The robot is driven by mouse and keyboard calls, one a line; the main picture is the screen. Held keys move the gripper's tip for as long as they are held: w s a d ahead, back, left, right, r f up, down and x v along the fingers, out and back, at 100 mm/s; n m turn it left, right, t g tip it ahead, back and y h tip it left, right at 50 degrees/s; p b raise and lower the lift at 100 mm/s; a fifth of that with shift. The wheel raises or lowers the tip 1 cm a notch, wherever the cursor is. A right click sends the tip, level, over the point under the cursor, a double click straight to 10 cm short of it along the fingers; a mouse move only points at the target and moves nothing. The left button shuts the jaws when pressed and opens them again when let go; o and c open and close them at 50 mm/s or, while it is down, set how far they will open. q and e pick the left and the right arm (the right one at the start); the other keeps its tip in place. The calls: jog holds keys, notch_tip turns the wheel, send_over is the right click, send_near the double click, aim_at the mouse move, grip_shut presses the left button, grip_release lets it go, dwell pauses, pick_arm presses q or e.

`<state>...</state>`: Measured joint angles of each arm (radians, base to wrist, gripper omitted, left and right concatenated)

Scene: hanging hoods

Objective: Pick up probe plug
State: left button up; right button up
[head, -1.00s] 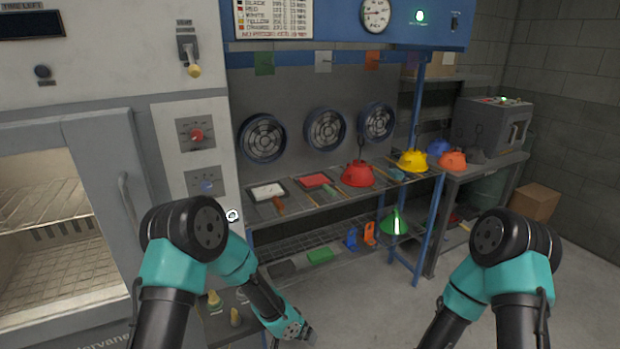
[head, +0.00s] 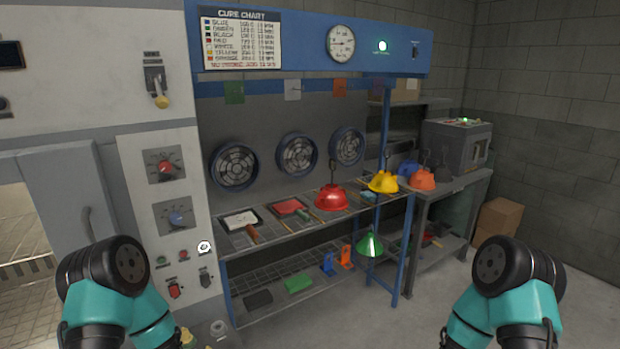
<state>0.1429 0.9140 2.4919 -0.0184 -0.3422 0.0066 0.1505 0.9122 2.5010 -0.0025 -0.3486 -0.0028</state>
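I cannot tell for certain which thing is the probe plug. A small yellowish knob-like piece (head: 187,336) shows at the bottom edge, partly cut off, in front of the oven cabinet. A small grey ring-shaped piece (head: 218,328) is just right of it. A white round fitting (head: 204,247) sits on the cabinet's control panel (head: 160,142). Both my arms show only at their upper links, at lower left and lower right. Neither gripper is in the picture, so what they hold is hidden.
A shelf rack (head: 300,228) holds a red hood (head: 332,198), a yellow hood (head: 383,182) and trays. A green hood (head: 370,244) hangs below. The oven door (head: 62,190) is at the left. A cardboard box (head: 498,217) stands at right. The floor between my arms is clear.

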pick_arm(q)
jog(key=shift+s+a, duration=0.15)
jog(key=shift+s, duration=0.15)
jog(key=c, duration=0.8)
notch_tip(320, 180, up, 21)
jog(key=m+y, duration=0.4)
send_over(184, 330)
jog(key=shift+g, duration=0.4)
jog(key=shift+f, duration=0.1)
notch_tip(184, 330, down, 9)
jog(key=shift+f, duration=0.1)
